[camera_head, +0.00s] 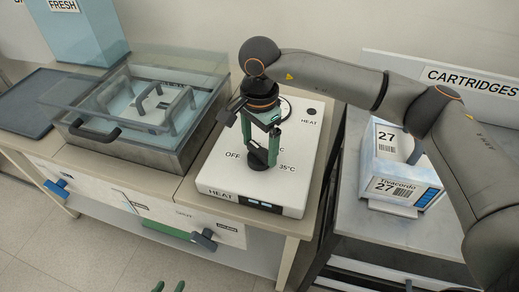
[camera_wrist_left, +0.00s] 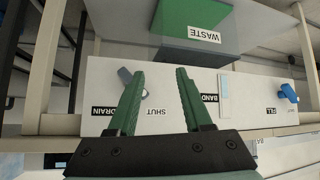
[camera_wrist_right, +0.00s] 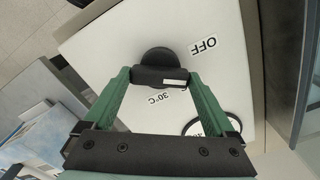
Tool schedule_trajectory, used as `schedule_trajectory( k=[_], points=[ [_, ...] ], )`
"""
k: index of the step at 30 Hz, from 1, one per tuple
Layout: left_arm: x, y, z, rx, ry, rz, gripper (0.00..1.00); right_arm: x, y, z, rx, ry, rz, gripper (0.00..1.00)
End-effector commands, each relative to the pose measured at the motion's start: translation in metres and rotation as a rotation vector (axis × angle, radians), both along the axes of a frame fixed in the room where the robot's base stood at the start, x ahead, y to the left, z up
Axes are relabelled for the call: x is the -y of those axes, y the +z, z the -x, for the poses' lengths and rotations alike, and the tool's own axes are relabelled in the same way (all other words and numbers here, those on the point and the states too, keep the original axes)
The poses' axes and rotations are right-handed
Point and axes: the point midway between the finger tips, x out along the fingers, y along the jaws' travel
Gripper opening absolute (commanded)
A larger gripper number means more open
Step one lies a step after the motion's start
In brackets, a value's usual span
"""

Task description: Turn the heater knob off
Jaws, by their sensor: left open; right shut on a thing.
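The heater knob (camera_wrist_right: 160,64) is a black round knob with a raised bar, on the white HEAT box (camera_head: 230,190). It also shows in the head view (camera_head: 258,160), partly covered by my right gripper. My right gripper (camera_head: 260,148) is shut on the bar's two ends, as the right wrist view (camera_wrist_right: 160,76) shows. A white mark on the bar lies beside the 30°C label (camera_wrist_right: 167,97). The OFF label (camera_wrist_right: 203,46) is apart from that mark. My left gripper (camera_head: 168,286) is open and empty, low at the front; its fingers show in the left wrist view (camera_wrist_left: 155,75).
A glass-lidded bath (camera_head: 140,100) stands left of the box. A cartridge carton (camera_head: 400,170) stands on the right table. The front panel has a blue valve handle (camera_wrist_left: 288,92) and a grey one (camera_wrist_left: 130,80). A green WASTE container (camera_wrist_left: 195,28) sits below.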

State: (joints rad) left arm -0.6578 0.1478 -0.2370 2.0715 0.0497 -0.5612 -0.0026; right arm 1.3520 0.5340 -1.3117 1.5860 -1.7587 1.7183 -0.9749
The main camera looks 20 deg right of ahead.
Motion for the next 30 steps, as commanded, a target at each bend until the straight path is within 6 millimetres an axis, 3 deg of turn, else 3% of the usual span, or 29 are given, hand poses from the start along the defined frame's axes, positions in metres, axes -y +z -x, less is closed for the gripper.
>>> schedule_trajectory(
  k=[9, 12, 18, 30],
  points=[
    [-0.006, -0.017, 0.005, -0.009, 0.004, -0.011, 0.5, -0.001, 0.0, -0.001, 0.005, 0.286, -0.004, 0.34],
    [-0.007, 0.01, -0.018, 0.114, 0.0, -0.012, 0.5, -0.001, 0.0, -0.001, 0.004, 0.361, -0.003, 0.34],
    [-0.007, 0.034, -0.036, 0.23, -0.003, -0.009, 0.5, -0.001, 0.001, -0.001, 0.004, 0.478, -0.002, 0.34],
    [-0.006, 0.054, -0.047, 0.316, -0.006, -0.005, 0.5, -0.001, 0.002, -0.001, 0.004, 0.572, -0.003, 0.34]
  ],
)
